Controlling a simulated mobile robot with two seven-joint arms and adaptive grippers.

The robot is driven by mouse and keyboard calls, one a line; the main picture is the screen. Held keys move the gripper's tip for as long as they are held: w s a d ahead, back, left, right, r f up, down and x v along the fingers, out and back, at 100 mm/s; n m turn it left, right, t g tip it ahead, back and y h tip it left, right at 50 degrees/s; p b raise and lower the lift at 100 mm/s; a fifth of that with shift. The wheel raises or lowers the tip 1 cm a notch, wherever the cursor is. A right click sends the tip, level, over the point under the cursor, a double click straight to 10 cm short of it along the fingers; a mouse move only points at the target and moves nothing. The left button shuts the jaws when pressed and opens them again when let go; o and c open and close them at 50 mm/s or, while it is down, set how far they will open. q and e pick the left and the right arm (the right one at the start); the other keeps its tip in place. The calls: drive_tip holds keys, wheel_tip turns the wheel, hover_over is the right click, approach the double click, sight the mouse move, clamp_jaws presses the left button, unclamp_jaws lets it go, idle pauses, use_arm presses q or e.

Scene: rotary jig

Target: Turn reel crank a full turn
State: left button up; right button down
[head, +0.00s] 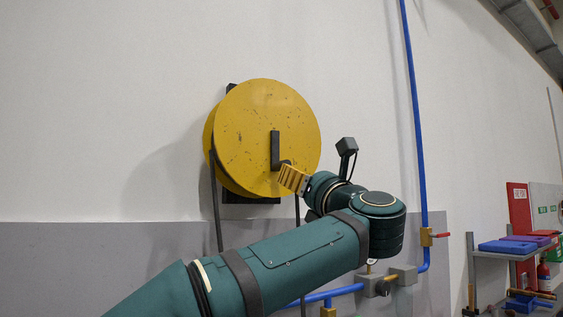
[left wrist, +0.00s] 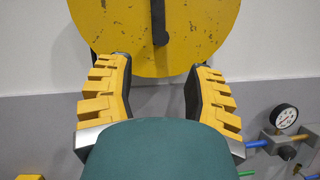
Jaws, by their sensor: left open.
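The yellow reel (head: 245,125) is mounted on the wall, with scuffed paint on its round face. Its dark crank (head: 275,148) points down from near the reel's centre, with a short handle at the lower end. The left wrist view shows the crank (left wrist: 158,20) hanging down at the top middle, its rounded lower end in line with the gap between my fingers. My left gripper (head: 290,177) has yellow fingers and is just below and right of the handle. In the left wrist view the gripper (left wrist: 157,68) is open and empty. My right gripper is out of view.
A blue pipe (head: 415,120) runs down the wall at right, with a red-handled valve (head: 440,235). A pressure gauge (left wrist: 283,116) and fittings sit low right in the left wrist view. A shelf (head: 505,252) with coloured boxes stands far right. Wall left of the reel is clear.

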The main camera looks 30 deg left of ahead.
use_arm(q)
drive_tip(key=p+x, duration=0.3)
drive_tip(key=x, duration=0.7)
drive_tip(key=shift+f, duration=0.1)
clamp_jaws()
